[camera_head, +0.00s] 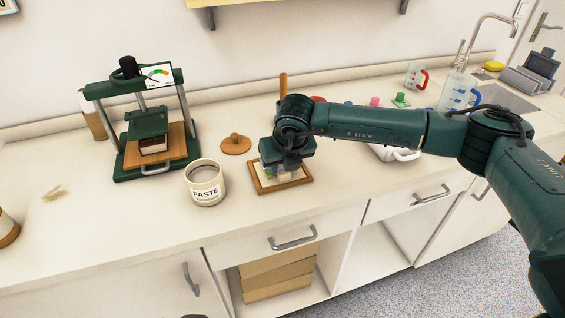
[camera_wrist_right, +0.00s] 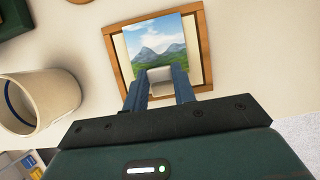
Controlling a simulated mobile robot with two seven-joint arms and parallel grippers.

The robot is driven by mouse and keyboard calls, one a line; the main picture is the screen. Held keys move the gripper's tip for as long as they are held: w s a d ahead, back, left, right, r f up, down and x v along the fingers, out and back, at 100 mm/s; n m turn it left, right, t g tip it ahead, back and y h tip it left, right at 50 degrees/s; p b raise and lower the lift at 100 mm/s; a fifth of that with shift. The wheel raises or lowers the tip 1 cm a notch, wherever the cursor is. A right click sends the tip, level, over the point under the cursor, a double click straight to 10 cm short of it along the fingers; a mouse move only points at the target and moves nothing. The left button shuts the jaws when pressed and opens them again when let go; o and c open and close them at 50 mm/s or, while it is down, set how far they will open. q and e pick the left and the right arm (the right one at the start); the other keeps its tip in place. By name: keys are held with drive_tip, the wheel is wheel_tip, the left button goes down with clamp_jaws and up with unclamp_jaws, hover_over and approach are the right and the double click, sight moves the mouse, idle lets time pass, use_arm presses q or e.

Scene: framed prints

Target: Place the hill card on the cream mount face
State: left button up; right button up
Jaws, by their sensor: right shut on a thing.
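The hill card (camera_wrist_right: 156,47) shows blue-grey hills, green trees and sky in the right wrist view. My right gripper (camera_wrist_right: 160,80) is shut on its near edge by a pale tab or block. The card overlaps the cream mount face (camera_wrist_right: 193,60) inside a brown wooden frame (camera_wrist_right: 205,45); whether it touches the mount cannot be told. In the head view my right gripper (camera_head: 287,165) is over the frame (camera_head: 262,189) and hides most of the card. My left gripper is not in view.
A paste pot (camera_head: 206,186) stands just left of the frame, with a round wooden knobbed lid (camera_head: 236,145) behind it. A green press (camera_head: 147,140) stands further left. The counter's front edge is close to the frame.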

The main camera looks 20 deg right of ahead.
drive_tip(key=shift+f, duration=0.1)
drive_tip(key=o, duration=0.5)
drive_tip(key=shift+f, duration=0.1)
drive_tip(key=o, duration=0.4)
drive_tip(key=shift+o, duration=0.2)
